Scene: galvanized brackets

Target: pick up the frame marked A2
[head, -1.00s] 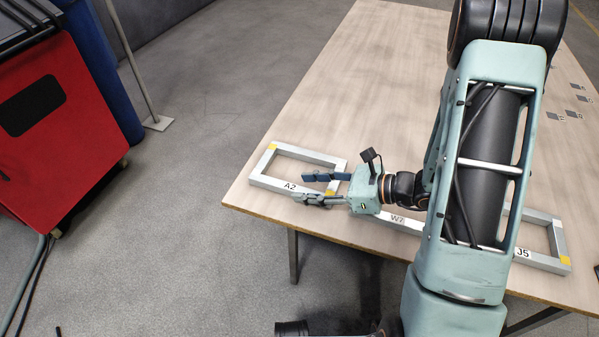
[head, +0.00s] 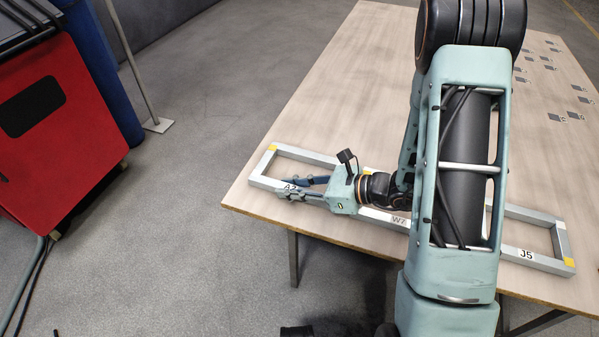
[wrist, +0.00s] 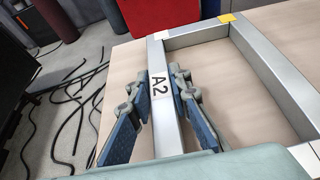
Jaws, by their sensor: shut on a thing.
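The frame marked A2 (head: 262,182) is a grey metal rectangle with yellow corner marks, lying at the left end of the table. My gripper (head: 305,188) is at its near bar, beside the A2 label. In the wrist view my gripper (wrist: 170,88) has one blue-padded finger on each side of the labelled bar of the A2 frame (wrist: 163,126), shut on it. The A2 label shows between the fingers. The frame appears to rest on the table. My arm hides part of the row of frames.
A frame marked W7 (head: 399,220) lies in the middle, mostly hidden by my arm. A frame marked J5 (head: 545,262) lies at the right. The wooden table (head: 330,110) is clear behind them, with small dark tags at the far right. A red cabinet (head: 60,130) stands left.

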